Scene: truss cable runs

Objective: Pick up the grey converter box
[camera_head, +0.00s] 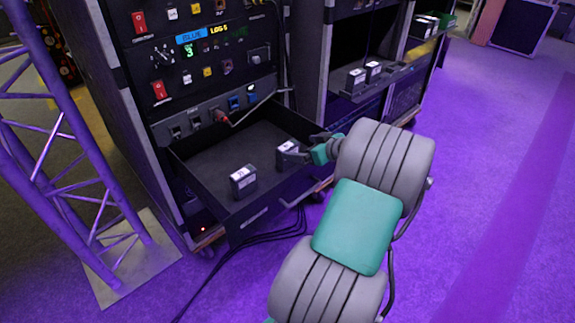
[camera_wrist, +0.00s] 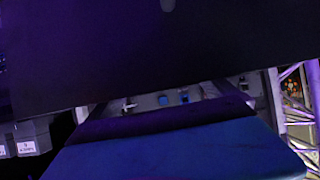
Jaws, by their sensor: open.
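Two small grey boxes with white labels stand in an open black drawer (camera_head: 222,160) in the head view. One box (camera_head: 243,181) is near the drawer's front left. The other box (camera_head: 285,156) is further right, right at my gripper (camera_head: 308,148). My gripper is open and reaches over the drawer's right side from the right. The fingers partly cover that box, and I cannot tell whether it is between them or touched. In the wrist view, a grey box with a white label (camera_wrist: 27,147) shows at the left edge. Large dark surfaces fill most of that view.
The rack panel (camera_head: 190,60) with red switches rises behind the drawer. A lattice truss (camera_head: 75,150) stands at left. More small boxes (camera_head: 356,80) sit on a shelf in the neighbouring rack. Cables (camera_head: 250,240) lie below the drawer. Purple floor at right is clear.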

